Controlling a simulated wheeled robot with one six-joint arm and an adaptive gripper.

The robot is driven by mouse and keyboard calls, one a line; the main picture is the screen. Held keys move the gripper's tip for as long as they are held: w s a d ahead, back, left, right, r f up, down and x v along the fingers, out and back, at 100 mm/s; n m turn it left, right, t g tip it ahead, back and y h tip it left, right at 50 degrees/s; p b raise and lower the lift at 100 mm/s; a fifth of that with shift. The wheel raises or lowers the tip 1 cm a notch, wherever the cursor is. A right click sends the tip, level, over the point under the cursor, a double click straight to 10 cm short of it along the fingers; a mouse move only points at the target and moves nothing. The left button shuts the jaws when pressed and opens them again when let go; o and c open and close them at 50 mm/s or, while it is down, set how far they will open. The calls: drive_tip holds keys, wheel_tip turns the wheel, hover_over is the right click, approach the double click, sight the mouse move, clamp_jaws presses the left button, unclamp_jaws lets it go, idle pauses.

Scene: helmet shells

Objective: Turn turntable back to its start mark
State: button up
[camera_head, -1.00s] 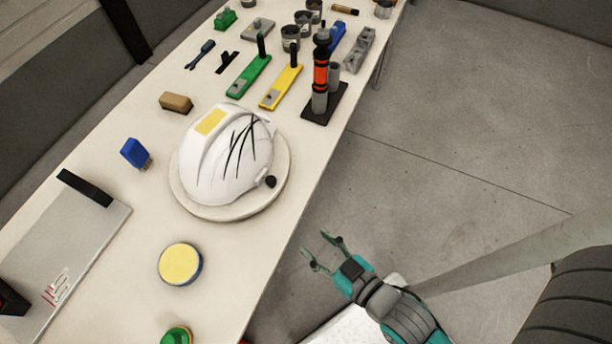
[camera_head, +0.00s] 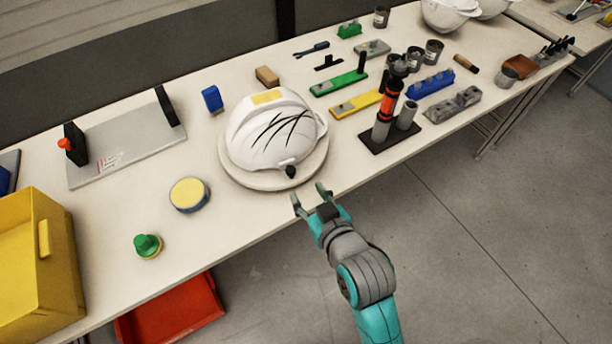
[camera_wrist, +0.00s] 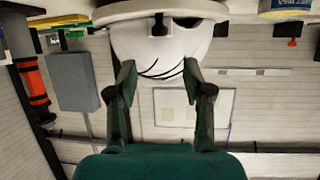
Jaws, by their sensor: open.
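The turntable (camera_head: 236,176) is a round pale disc near the front edge of the table. A white helmet shell (camera_head: 250,148) with a yellow patch and dark curved lines sits on it. A small black knob (camera_head: 290,172) shows at the turntable's front right, by the helmet's rim; it also appears in the wrist view (camera_wrist: 160,26). My gripper (camera_head: 309,192) is open and empty at the table's front edge, just in front of the knob and apart from it. In the wrist view the helmet (camera_wrist: 150,48) appears upside down beyond my open fingers. I cannot make out a start mark.
A black stand with an orange-banded tool (camera_head: 388,110) is right of the turntable. A yellow round pad (camera_head: 189,194) and green-topped piece (camera_head: 148,245) lie left. A yellow bin (camera_head: 40,260) and red tray (camera_head: 175,310) are at lower left. The table front between pad and turntable is clear.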

sight(292, 171)
drive_tip(key=x, duration=1)
drive_tip(key=shift+w+a+f, duration=0.15)
drive_tip(key=shift+w+f, duration=0.05)
drive_tip(key=shift+w, duration=0.05)
clamp_jaws()
